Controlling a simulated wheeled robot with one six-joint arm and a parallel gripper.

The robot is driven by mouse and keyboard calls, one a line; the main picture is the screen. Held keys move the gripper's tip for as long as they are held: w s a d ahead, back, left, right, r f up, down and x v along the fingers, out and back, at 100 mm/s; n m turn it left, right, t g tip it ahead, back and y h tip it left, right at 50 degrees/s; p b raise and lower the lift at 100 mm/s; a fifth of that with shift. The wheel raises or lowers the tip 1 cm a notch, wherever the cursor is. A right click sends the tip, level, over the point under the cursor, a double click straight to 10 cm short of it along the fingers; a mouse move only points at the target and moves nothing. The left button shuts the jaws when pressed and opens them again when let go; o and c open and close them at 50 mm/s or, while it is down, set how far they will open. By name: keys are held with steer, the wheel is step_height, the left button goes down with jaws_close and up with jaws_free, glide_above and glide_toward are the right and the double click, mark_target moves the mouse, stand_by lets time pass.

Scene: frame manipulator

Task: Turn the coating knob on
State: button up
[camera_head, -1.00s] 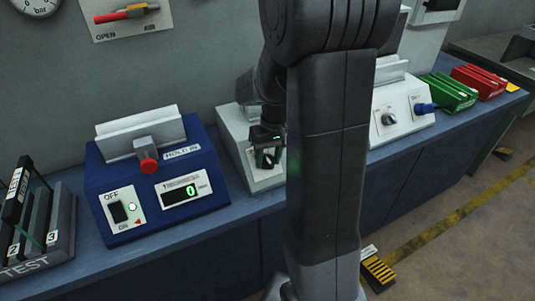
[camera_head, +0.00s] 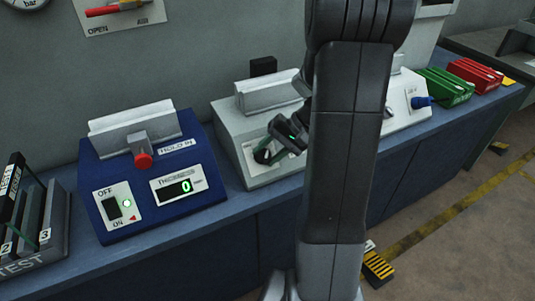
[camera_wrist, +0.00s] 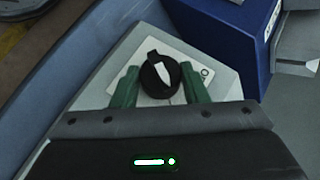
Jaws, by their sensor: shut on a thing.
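The coating knob is a round black knob (camera_wrist: 157,72) with a white pointer, on a pale label plate (camera_wrist: 205,76) of the grey-white sloped box (camera_head: 228,125). In the wrist view its pointer aims towards the lower right, and a small "O" mark shows to its right. My gripper (camera_wrist: 160,84) is shut on the knob, with one green finger on each side. In the head view my gripper (camera_head: 272,152) is tilted at the face of the box, and my arm hides the box's right part.
A blue thickness box (camera_head: 150,185) with a red button, an OFF/ON switch and a display reading 0 stands to the left. A test rack (camera_head: 52,235) is at the far left. Another white box (camera_head: 405,105) with a blue part, and green (camera_head: 445,87) and red racks, stand to the right.

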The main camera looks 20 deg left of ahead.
steer(key=shift+m+y, duration=0.3)
steer(key=shift+y, duration=0.1)
steer(key=o, duration=1)
steer(key=shift+c, duration=0.2)
steer(key=shift+d, duration=0.1)
steer(key=v, duration=1.3)
steer(key=shift+w+d+r+b, duration=0.2)
steer(key=shift+w+r+b, duration=0.05)
steer(key=shift+r+b, duration=0.05)
steer(key=shift+a+f, duration=0.1)
steer(key=x, duration=1.3)
steer(key=shift+s+a+f, duration=0.2)
steer(key=shift+s+f, duration=0.05)
